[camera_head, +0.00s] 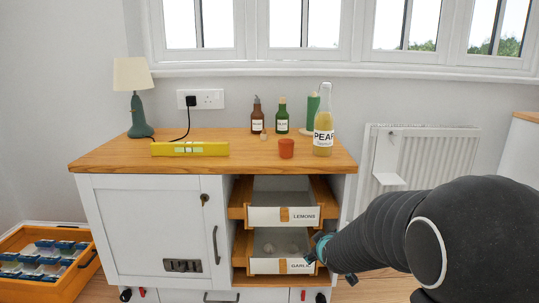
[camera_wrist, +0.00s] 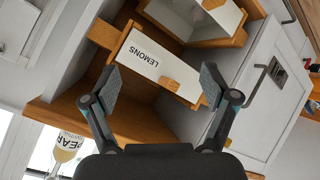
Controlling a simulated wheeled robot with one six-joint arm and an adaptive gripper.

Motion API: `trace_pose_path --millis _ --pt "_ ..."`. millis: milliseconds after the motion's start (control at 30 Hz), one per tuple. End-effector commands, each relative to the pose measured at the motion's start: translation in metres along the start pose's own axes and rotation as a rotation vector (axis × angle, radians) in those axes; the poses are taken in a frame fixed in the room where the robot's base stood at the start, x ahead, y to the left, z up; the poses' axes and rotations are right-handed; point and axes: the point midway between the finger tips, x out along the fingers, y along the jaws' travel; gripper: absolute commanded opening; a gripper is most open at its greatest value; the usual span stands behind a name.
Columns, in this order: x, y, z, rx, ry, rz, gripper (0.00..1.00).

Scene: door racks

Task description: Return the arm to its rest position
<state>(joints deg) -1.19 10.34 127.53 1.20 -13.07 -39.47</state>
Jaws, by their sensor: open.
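My gripper (camera_wrist: 162,88) is open, with its two dark finger pads apart and nothing between them in the wrist view. The white LEMONS drawer front (camera_wrist: 150,58) with a wooden handle lies beyond the fingers there. In the head view my black arm reaches in from the right, and my gripper (camera_head: 325,252) is by the right end of the GARLIC drawer (camera_head: 268,266), partly covering its label. The LEMONS drawer (camera_head: 264,217) is above it. Both drawers stand pulled out. Whether a finger touches a drawer cannot be told.
The wooden cabinet top (camera_head: 200,157) carries a lamp (camera_head: 138,110), a yellow level (camera_head: 190,149), an orange cup (camera_head: 287,148) and several bottles, including the PEAR bottle (camera_head: 323,130). An orange crate (camera_head: 62,289) is at the lower left. A radiator (camera_head: 435,155) is on the right wall.

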Motion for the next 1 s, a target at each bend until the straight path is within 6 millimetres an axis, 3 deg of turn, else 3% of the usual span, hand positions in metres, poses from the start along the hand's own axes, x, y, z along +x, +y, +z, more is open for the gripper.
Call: trace_pose_path --millis 33,267,700,900,1000 --pt "-0.023 0.006 -0.006 0.031 -0.011 -0.008 0.85" --pt "-0.107 0.007 -0.006 0.186 -0.101 -0.067 0.85" --pt "-0.269 -0.016 0.028 0.479 -0.3 -0.135 0.85" --pt "-0.329 -0.034 0.052 0.596 -0.392 -0.145 0.85" --pt "-0.348 -0.042 0.062 0.635 -0.426 -0.147 0.85"
